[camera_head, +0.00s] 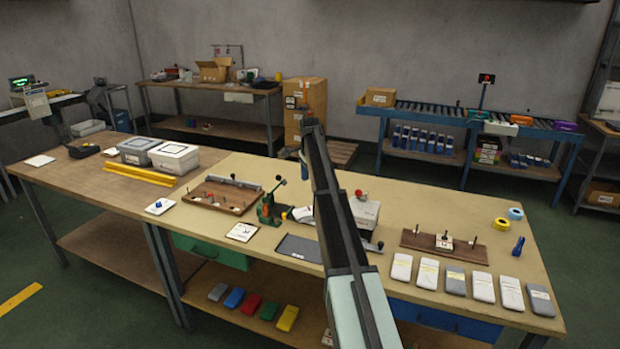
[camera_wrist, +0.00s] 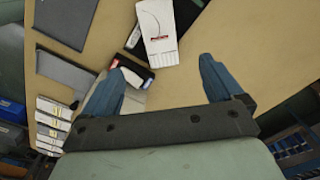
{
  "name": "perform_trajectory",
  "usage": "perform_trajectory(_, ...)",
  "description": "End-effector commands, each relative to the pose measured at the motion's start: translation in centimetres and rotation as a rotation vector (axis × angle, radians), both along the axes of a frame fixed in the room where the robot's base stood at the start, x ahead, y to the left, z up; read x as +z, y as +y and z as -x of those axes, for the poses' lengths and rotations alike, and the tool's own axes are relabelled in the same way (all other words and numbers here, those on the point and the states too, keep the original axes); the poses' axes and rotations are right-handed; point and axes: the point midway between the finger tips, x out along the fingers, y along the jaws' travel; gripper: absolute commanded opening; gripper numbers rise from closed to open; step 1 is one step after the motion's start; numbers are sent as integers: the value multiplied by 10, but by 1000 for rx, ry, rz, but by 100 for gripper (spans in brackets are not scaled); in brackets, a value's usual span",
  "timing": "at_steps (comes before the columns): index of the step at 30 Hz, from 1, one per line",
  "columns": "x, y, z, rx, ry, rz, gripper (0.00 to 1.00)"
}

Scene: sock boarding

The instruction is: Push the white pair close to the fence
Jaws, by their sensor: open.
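Several flat sock pairs lie in a row along the front right of the table; white ones (camera_head: 401,267) lie among grey ones (camera_head: 455,281). I cannot tell which white pair is meant. No part is clearly recognisable as the fence; a brown board with upright pegs (camera_head: 418,241) lies just behind the row. My gripper (camera_wrist: 162,72) shows two blue fingers spread apart, with nothing held between them. In the head view my arm reaches over the table's middle and mostly hides the gripper. A white flat piece with a red mark (camera_wrist: 158,32) lies beyond the fingers in the wrist view.
A green hand press (camera_head: 270,207) and a dark flat tray (camera_head: 298,248) lie left of my arm. A box with a red knob (camera_head: 364,212) stands right of it. Yellow (camera_head: 501,224) and blue (camera_head: 515,213) rolls lie at the right. The table's back right is clear.

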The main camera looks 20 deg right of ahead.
Motion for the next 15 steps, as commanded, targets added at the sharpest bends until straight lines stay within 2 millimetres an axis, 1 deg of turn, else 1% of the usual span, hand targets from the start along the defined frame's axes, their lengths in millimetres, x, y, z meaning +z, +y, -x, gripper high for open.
perform_trajectory(1, -8, 0, 1, 0, 1, 0, 94)
perform_trajectory(15, -82, 0, 1, 1, 2, -1, 94)
